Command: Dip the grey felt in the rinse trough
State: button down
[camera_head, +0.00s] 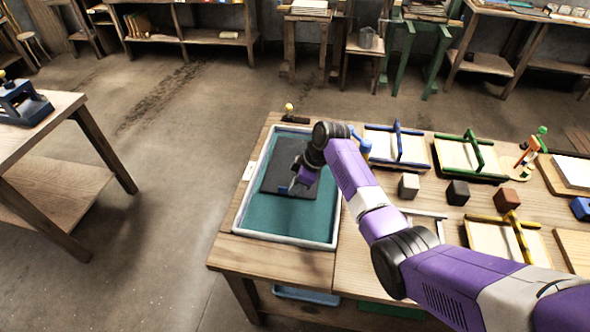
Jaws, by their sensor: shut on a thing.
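The rinse trough (238,218) is a pale-rimmed rectangular tray with teal inside, at the left end of the wooden table. A flat dark grey square, which I take as the grey felt (283,152), is within the trough's outline, towards its far half. My gripper (291,189) is over the near right part of the felt, pointing down, and is shut on it. A small blue part shows at the fingertips. The arm hides the felt's right edge and part of the trough's right rim. I cannot tell whether the felt touches the teal surface.
Right of the trough are blue (398,147), green (470,158) and yellow (505,243) framed moulds. White, black and brown blocks (507,199) stand between them. A small yellow-topped peg (289,108) stands behind the trough. Open floor lies left of the table.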

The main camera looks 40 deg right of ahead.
jog(key=shift+r+p, duration=2.8)
jog(key=shift+r, duration=0.9)
jog(key=shift+r+p, duration=0.85)
jog(key=shift+r, duration=1.05)
